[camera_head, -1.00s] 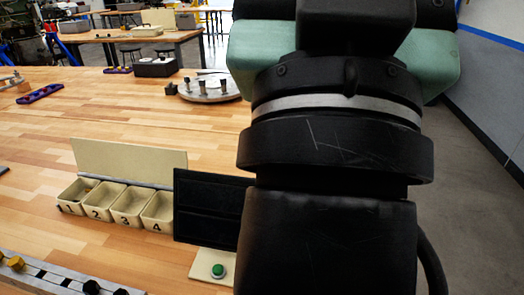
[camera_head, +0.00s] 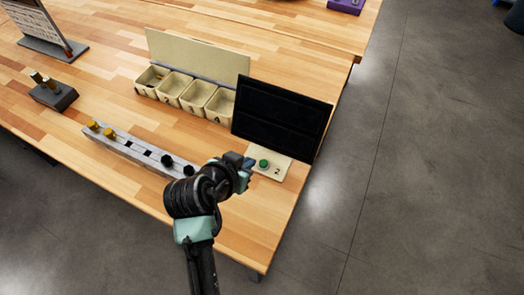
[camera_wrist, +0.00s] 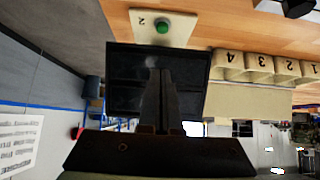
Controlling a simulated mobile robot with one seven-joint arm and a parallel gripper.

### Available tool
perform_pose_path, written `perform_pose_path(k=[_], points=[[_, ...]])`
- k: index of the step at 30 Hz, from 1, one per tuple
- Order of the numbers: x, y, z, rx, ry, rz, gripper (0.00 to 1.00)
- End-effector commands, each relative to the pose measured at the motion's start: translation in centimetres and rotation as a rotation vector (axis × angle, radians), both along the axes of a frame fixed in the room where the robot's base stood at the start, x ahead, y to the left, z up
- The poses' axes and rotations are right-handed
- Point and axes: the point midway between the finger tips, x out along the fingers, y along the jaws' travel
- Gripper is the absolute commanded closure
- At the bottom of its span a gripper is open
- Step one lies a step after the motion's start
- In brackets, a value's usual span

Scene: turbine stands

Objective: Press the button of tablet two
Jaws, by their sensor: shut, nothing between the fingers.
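Tablet two has a black, upright screen (camera_head: 281,120) near the right edge of the table. Its cream base plate (camera_head: 281,176) is marked 2 and bears a round green button (camera_head: 264,163). In the wrist view, which is upside down, the button (camera_wrist: 162,26) shows on the plate (camera_wrist: 178,17), with the dark screen (camera_wrist: 125,75) below it in the picture. My gripper (camera_head: 249,163) is shut and empty, just left of the button in the head view. In the wrist view its fingers (camera_wrist: 160,75) overlap the screen. I cannot tell whether they touch anything.
Cream bins (camera_head: 197,92) numbered in a row stand left of the screen, with a raised panel behind. A grey rail (camera_head: 132,148) with yellow and black knobs lies in front. A dark block (camera_head: 53,95) with pegs stands at left. The floor right of the table is clear.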

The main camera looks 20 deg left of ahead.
Motion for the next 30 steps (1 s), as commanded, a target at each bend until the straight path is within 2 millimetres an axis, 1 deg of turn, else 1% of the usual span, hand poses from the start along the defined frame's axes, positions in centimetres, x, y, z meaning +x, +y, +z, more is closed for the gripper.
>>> perform_pose_path(k=[9, 14, 30], points=[[0.2, 0.0, -0.1, 0.001, -0.002, 0.000, 1.00], [1.0, -0.1, -0.8, 0.001, -0.002, -0.001, 1.00], [6.7, -0.2, -6.4, 0.001, -0.002, 0.000, 1.00]])
